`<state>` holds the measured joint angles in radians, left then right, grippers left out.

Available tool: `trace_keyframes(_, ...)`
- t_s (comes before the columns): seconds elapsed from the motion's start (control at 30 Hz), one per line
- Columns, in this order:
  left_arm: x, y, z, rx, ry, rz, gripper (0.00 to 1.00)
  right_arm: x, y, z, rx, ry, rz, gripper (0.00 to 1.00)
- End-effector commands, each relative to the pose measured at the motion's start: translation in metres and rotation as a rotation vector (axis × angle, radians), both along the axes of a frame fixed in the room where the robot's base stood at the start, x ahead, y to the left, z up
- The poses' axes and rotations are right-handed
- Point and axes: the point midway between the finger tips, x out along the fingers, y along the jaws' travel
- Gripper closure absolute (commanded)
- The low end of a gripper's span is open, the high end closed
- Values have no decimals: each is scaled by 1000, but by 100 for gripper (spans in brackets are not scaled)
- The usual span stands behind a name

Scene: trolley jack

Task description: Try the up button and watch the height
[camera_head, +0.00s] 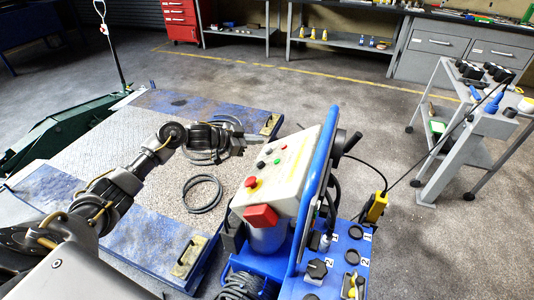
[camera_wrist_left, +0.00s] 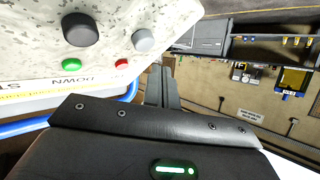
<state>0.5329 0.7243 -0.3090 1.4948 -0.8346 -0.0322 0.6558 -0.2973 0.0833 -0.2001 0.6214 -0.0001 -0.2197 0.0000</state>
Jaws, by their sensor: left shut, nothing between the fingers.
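The control box (camera_head: 292,178) is pale and speckled, mounted on a blue stand. In the left wrist view a black button (camera_wrist_left: 80,29), a grey button (camera_wrist_left: 143,40), a green button (camera_wrist_left: 71,66) and a red one (camera_wrist_left: 121,64) show close up. An upside-down label reads "DOWN"; I cannot make out an up label. My left gripper (camera_head: 238,138) is shut and empty beside the box's far left side, apart from the buttons. My right gripper is out of view.
A blue-edged platform (camera_head: 150,100) lies on the floor at left, with coiled cable (camera_head: 202,193) on it. A green jack (camera_head: 60,132) stands beyond. A grey trolley (camera_head: 450,150) with tools is at right.

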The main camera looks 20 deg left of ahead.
Motion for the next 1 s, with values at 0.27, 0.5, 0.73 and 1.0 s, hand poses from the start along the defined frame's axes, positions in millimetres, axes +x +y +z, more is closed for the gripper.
trace_keyframes(0.27,0,-8,-10,-1,1,0,100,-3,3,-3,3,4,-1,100)
trace_keyframes(0.5,0,-8,-10,-1,1,0,100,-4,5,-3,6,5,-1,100)
trace_keyframes(0.73,0,-8,-10,-1,1,0,100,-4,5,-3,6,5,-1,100)
trace_keyframes(1.0,0,-8,-10,-1,1,0,100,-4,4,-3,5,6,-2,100)
